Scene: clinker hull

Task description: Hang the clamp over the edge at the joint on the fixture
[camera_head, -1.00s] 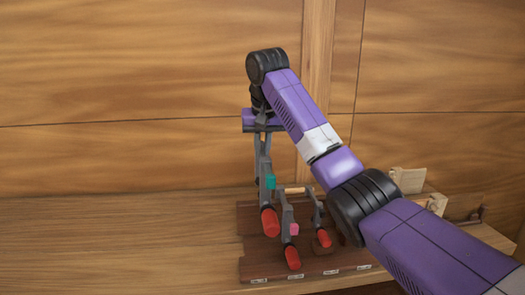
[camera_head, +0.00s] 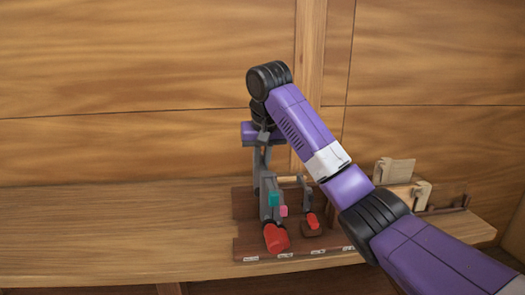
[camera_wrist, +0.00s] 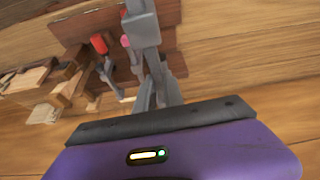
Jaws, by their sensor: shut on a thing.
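My gripper (camera_head: 262,147) is shut on a grey clamp with a teal tag (camera_head: 273,199) and a red handle (camera_head: 276,238). The clamp hangs upright in front of the others, over the dark rack board; the grip itself is partly hidden. In the wrist view the held grey clamp (camera_wrist: 143,28) runs up from the jaws. The pale wooden fixture (camera_head: 396,172) stands to the right, apart from the clamp and partly hidden by my arm. It seems to show in the wrist view as wooden blocks (camera_wrist: 30,78) at the left. The joint cannot be made out.
A dark board (camera_head: 250,243) with labels along its front edge bears a clamp with a pink tag (camera_head: 283,211), mostly hidden, and a smaller red-handled clamp (camera_head: 312,221). The wooden bench (camera_head: 120,230) is clear on the left. A plank wall (camera_head: 130,70) rises behind.

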